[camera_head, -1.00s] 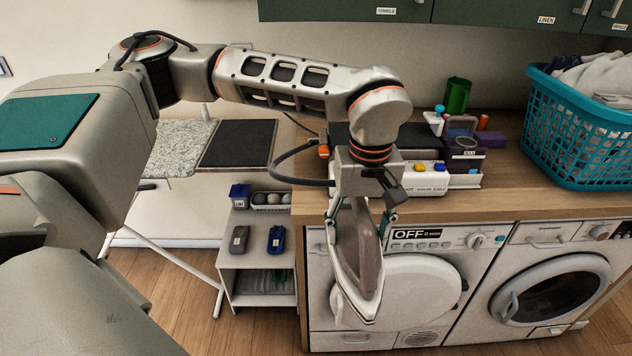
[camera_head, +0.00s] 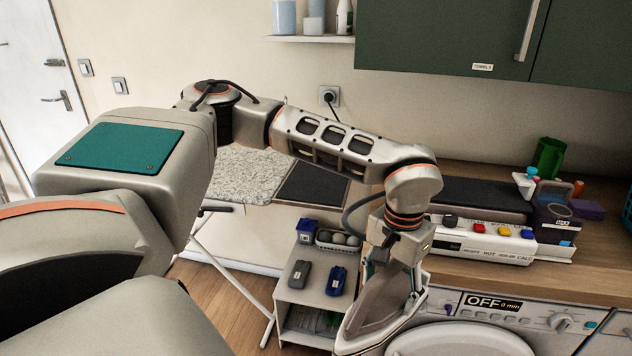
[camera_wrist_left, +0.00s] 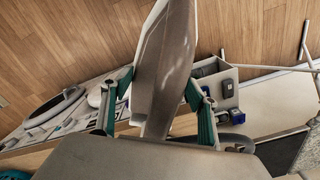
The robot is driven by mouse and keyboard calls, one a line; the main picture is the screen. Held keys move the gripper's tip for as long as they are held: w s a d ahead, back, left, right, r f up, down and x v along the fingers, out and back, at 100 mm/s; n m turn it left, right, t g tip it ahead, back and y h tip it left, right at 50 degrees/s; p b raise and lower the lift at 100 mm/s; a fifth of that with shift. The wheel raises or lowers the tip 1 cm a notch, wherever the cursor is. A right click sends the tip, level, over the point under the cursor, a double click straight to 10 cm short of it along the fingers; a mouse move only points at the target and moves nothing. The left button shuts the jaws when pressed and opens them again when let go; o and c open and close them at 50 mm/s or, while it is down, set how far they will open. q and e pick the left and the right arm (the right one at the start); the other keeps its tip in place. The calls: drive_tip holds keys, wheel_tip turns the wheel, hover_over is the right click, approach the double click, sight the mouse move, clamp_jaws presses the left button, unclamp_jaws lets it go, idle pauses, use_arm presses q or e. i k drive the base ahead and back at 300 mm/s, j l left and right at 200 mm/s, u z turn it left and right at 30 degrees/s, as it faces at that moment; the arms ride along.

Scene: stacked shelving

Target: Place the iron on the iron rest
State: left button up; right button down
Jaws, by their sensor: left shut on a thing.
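The iron (camera_head: 378,305), with a grey-brown body and a pale soleplate edge, hangs tilted, nose down, beside the counter's front left corner. My left gripper (camera_head: 395,272) is shut on it. In the left wrist view the iron (camera_wrist_left: 166,65) sits between the teal fingers of my left gripper (camera_wrist_left: 158,108). A flat dark pad (camera_head: 313,186) lies at the right end of the ironing board, beside the speckled cover (camera_head: 248,173). A steam station (camera_head: 480,240) with a dark flat top (camera_head: 480,195) stands on the counter. I cannot tell which dark surface is the iron rest. My right gripper is out of view.
A low white shelf unit (camera_head: 310,295) with small items stands between the ironing board and counter (camera_head: 600,265). A washing machine (camera_head: 460,340) is under the counter. A purple container (camera_head: 552,220) and green cup (camera_head: 548,157) crowd the station's right. The dark board pad looks clear.

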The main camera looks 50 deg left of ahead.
sight(326, 182)
drive_tip(key=k+j+u, duration=0.1)
drive_tip(key=j+u, duration=0.6)
drive_tip(key=u, duration=0.25)
drive_tip(key=j+u, duration=0.25)
drive_tip(key=u, duration=0.2)
drive_tip(key=i+j+u, duration=0.1)
drive_tip(key=j+u, duration=0.15)
drive_tip(key=u, duration=0.25)
drive_tip(key=i+j+u, duration=0.1)
drive_tip(key=u, duration=0.35)
drive_tip(key=i+j+z, duration=0.15)
drive_tip(key=z, duration=0.3)
drive_tip(key=i+j+z, duration=0.1)
drive_tip(key=z, duration=0.35)
drive_tip(key=j+z, duration=0.25)
drive_tip(key=z, duration=0.25)
drive_tip(key=i+j+z, duration=0.1)
drive_tip(key=j+z, duration=0.75)
drive_tip(key=z, duration=0.15)
